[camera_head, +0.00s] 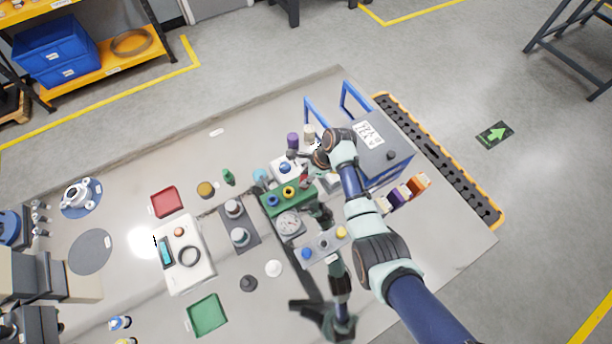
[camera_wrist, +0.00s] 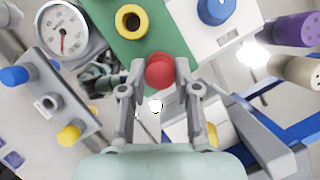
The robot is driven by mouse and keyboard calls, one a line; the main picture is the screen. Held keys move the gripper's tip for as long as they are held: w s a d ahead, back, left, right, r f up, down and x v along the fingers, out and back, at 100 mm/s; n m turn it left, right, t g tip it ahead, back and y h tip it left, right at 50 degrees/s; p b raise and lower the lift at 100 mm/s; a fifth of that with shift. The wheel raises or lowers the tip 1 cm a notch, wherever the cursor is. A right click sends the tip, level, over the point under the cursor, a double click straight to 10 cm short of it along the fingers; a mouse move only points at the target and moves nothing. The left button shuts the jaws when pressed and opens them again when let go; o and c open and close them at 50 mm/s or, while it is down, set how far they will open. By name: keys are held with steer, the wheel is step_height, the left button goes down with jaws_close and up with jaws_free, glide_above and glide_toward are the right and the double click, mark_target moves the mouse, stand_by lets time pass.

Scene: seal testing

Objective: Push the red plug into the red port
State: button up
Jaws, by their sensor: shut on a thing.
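The red plug (camera_wrist: 159,74) is between the two fingertips of my gripper (camera_wrist: 160,66) in the wrist view, and the gripper is shut on it. In the head view my gripper (camera_head: 308,176) is at the right end of the green block (camera_head: 280,202), with a bit of red showing there. The green block also shows in the wrist view (camera_wrist: 152,45), with a yellow ring port (camera_wrist: 130,21) just above and left of the plug. The red port is not visible; the plug and fingers cover that end of the block. I cannot tell how deep the plug sits.
A pressure gauge (camera_head: 289,223) is beside the block. A grey holder (camera_head: 323,245) carries a blue and a yellow plug, with an empty socket between. A white box with a blue knob (camera_head: 284,168), a purple cylinder (camera_head: 292,141) and a blue-framed case (camera_head: 384,150) stand close by.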

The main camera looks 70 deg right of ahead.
steer(key=shift+f+b, duration=0.3)
steer(key=shift+f, duration=0.35)
steer(key=o, duration=1.1)
steer(key=shift+c, duration=0.2)
step_height(320, 180, up, 7)
steer(key=p, duration=0.8)
steer(key=shift+r, duration=0.2)
steer(key=shift+f, duration=0.2)
